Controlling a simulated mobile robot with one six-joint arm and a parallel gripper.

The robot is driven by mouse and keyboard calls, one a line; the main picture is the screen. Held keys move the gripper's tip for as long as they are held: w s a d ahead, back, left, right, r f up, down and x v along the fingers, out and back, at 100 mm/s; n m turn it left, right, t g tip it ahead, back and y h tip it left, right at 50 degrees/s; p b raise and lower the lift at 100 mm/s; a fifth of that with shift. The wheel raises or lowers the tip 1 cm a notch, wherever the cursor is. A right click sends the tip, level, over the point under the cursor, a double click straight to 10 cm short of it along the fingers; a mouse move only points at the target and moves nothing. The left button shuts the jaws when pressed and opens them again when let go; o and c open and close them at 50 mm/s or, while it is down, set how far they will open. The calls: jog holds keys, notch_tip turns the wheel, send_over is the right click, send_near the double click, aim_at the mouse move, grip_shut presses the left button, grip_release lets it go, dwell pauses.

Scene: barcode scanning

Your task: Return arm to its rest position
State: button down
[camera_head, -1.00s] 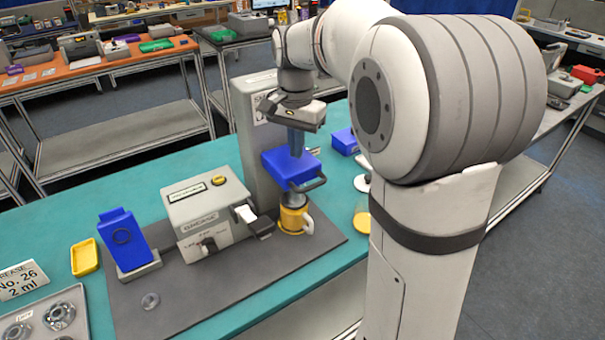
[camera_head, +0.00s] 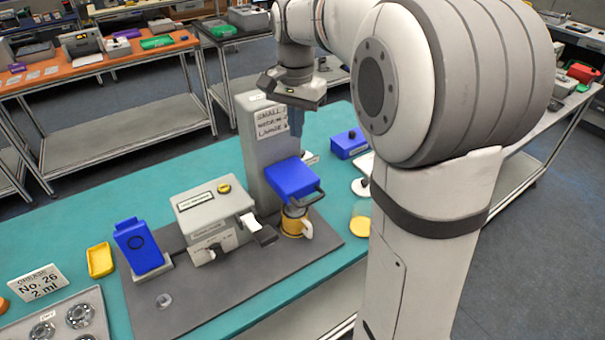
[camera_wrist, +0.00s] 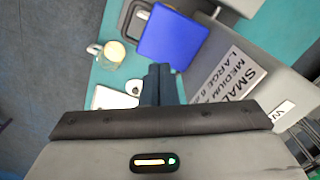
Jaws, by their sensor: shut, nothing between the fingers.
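My gripper (camera_head: 296,124) is shut and empty. It points down, above and behind the blue box-shaped head of the grey machine, next to the machine's upright column. In the wrist view the closed fingers (camera_wrist: 159,85) show at the middle, with the blue head (camera_wrist: 172,38) beyond them. My arm reaches in from the right side of the head view, bent above the bench.
The grey column (camera_head: 262,150) carries a size label. A yellow mug (camera_head: 293,225) stands under the blue head (camera_head: 293,178). A grey grease machine (camera_head: 213,215), a blue stand (camera_head: 138,247) and a yellow tray (camera_head: 100,260) sit to the left. A blue box (camera_head: 349,144) lies behind.

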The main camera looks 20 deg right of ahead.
jog(key=shift+f, duration=0.1)
jog(key=shift+s, duration=0.15)
jog(key=s+f+n+t+b, duration=0.1)
jog(key=s+f+n, duration=0.3)
jog(key=s, duration=0.6)
jog(key=s+f+n+t+b, duration=0.2)
jog(key=s+f+n, duration=0.2)
jog(key=s, duration=0.7)
jog(key=shift+s+d+f+n, duration=0.2)
jog(key=shift+s+f+n, duration=0.1)
jog(key=shift+f, duration=0.35)
